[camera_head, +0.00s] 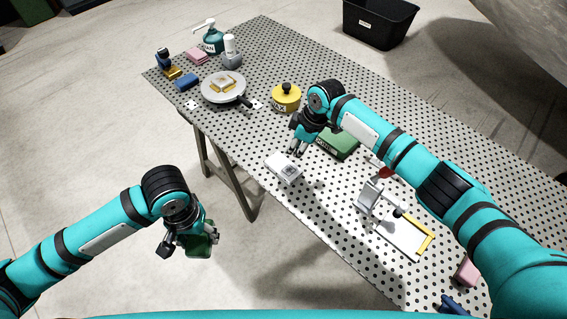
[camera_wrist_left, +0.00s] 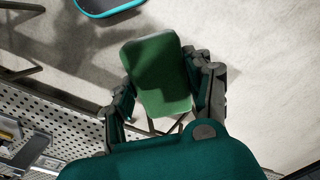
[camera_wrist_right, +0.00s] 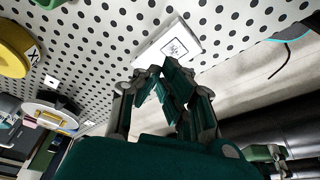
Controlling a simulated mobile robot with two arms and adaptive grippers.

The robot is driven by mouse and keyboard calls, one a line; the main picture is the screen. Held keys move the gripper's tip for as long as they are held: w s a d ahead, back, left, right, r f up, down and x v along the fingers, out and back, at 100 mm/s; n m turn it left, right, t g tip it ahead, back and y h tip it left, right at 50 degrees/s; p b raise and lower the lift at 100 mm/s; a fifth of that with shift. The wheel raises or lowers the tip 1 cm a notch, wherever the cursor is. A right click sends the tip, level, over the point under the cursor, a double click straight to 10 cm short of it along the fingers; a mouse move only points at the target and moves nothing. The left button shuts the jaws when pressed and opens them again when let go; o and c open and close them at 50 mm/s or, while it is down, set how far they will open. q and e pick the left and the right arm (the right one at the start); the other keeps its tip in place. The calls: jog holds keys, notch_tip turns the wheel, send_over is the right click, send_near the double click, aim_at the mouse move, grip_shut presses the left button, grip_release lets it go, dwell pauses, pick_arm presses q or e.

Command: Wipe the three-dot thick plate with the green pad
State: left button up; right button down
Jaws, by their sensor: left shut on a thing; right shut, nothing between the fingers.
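A small white plate (camera_head: 284,168) lies near the front edge of the perforated table; it also shows in the right wrist view (camera_wrist_right: 172,41) with a dark square mark on top. I cannot make out three dots on it. My right gripper (camera_head: 296,152) is shut and empty, its fingertips right by the plate's far edge; whether they touch it I cannot tell. My left gripper (camera_head: 188,244) is shut on the green pad (camera_wrist_left: 160,75) and holds it over the floor, off the table's front side. The pad also shows in the head view (camera_head: 203,243).
A green box (camera_head: 340,145) and a yellow tin (camera_head: 286,98) stand behind the plate. A round pan (camera_head: 222,89) stands further left, with bottles beyond. A grey metal fixture (camera_head: 371,196) and a yellow-edged white board (camera_head: 408,240) lie to the right. A black bin (camera_head: 378,22) stands behind the table.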

pick_arm(q)
jog(key=shift+r, duration=0.15)
pick_arm(e)
jog(key=shift+r, duration=0.15)
jog(key=v, duration=1.2)
jog(key=shift+s, duration=0.1)
